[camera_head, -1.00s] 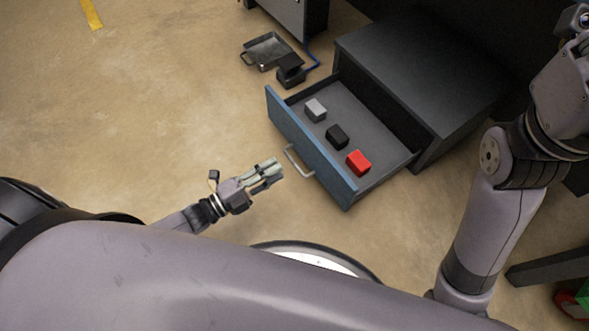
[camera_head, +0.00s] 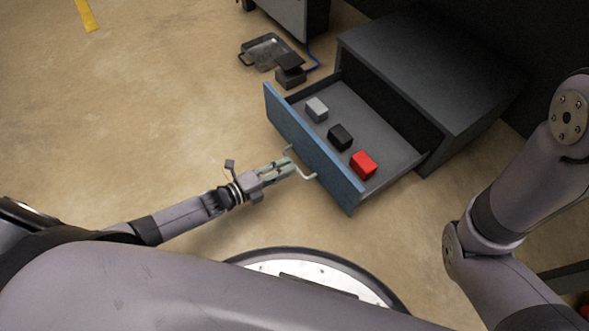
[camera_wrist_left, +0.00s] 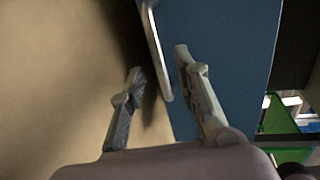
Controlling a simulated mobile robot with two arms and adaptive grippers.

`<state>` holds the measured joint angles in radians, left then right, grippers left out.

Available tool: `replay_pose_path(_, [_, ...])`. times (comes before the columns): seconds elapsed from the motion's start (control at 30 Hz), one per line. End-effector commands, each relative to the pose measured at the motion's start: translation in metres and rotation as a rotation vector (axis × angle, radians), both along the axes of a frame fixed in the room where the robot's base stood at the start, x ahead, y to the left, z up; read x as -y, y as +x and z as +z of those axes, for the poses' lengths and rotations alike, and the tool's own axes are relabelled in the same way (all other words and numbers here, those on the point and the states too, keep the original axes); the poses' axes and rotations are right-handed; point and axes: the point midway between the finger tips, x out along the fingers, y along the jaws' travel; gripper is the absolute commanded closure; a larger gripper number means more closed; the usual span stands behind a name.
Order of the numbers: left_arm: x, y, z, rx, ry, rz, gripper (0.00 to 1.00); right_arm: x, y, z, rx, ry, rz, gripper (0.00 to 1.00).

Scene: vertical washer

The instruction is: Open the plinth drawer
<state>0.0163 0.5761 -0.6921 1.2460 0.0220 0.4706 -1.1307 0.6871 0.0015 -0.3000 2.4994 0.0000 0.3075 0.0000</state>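The plinth drawer (camera_head: 318,160) has a blue front and stands pulled well out of its dark plinth (camera_head: 425,65). Its silver bar handle (camera_head: 309,177) is on the front, and it also shows in the wrist view (camera_wrist_left: 156,45). My left gripper (camera_head: 288,166) is at the handle. In the wrist view, the left gripper's fingers (camera_wrist_left: 156,65) are apart, with the handle appearing between them. I cannot tell whether they touch it. My right arm shows at the right, but its gripper is out of view.
Inside the drawer lie a grey block (camera_head: 317,109), a black block (camera_head: 340,137) and a red block (camera_head: 364,165). A metal tray (camera_head: 266,50) and a dark box (camera_head: 290,76) are on the floor behind it. The floor at left is clear.

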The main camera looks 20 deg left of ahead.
Motion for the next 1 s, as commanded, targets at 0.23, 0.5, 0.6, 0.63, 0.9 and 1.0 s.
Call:
replay_pose_path(0.23, [0.021, 0.027, -0.010, 0.001, -0.001, 0.000, 0.70, 0.000, -0.003, -0.019, 0.008, -0.001, -0.001, 0.60])
replay_pose_path(0.5, [0.026, 0.033, -0.009, -0.001, 0.001, 0.000, 0.70, 0.000, -0.003, -0.020, 0.008, -0.001, -0.001, 0.60])
replay_pose_path(0.6, [0.026, 0.033, -0.009, -0.001, 0.001, 0.000, 0.70, 0.000, -0.003, -0.020, 0.009, -0.001, 0.000, 0.60])
replay_pose_path(0.63, [0.026, 0.033, -0.009, -0.001, 0.001, 0.000, 0.70, 0.000, -0.003, -0.020, 0.009, -0.001, 0.000, 0.60])
replay_pose_path(0.9, [0.026, 0.033, -0.009, -0.001, 0.001, 0.000, 0.88, 0.000, -0.003, -0.020, 0.009, -0.001, 0.000, 0.60])
replay_pose_path(1.0, [0.026, 0.033, -0.009, -0.001, 0.001, 0.000, 0.94, 0.000, -0.003, -0.020, 0.009, -0.001, 0.000, 0.60])
